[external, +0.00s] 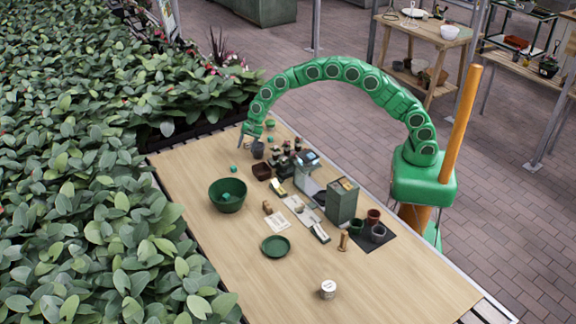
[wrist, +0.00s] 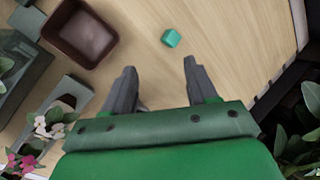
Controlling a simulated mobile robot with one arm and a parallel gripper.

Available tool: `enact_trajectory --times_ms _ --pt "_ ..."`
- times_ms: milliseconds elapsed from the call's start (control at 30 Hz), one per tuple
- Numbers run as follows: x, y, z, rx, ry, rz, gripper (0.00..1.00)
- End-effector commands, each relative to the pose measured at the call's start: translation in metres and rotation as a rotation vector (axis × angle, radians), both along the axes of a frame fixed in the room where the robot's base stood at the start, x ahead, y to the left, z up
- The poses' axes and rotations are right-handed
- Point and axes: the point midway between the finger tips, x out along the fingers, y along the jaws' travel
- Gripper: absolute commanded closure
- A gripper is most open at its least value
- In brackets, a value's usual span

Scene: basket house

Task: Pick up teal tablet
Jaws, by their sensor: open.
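A small teal block-like tablet (wrist: 170,38) lies on the wooden table in the wrist view, just beyond my fingertips and between their lines. It also shows in the external view (external: 234,168), on bare wood above the green bowl. My gripper (wrist: 159,68) is open and empty, its two grey fingers spread apart. In the external view my gripper (external: 243,140) hangs near the far end of the table, apart from the tablet. Other small teal pieces (external: 270,124) show near my wrist.
A brown square container (wrist: 80,30) is left of the tablet; it also shows in the external view (external: 262,171). A green bowl (external: 227,202) holds something teal. A green plate (external: 275,246), machines and cups stand further along. Leafy plants (external: 80,150) border the table's left edge.

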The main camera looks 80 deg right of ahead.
Motion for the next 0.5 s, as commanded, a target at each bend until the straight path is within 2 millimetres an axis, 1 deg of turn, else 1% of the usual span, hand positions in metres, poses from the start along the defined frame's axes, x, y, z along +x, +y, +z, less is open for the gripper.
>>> enact_trajectory --times_ms 33,167,200,267,300,400,500 --pt "0.0 -0.027 -0.004 -0.051 0.001 0.06 0.43" --pt "-0.008 -0.087 -0.012 -0.175 0.022 0.246 0.43" --pt "-0.013 -0.105 -0.015 -0.208 0.036 0.303 0.43" --pt "-0.019 -0.131 -0.019 -0.256 0.056 0.384 0.43" --pt "-0.024 -0.149 -0.022 -0.284 0.072 0.436 0.43" --pt "-0.035 -0.187 -0.026 -0.34 0.108 0.552 0.43" --pt "-0.044 -0.216 -0.028 -0.379 0.143 0.643 0.43"
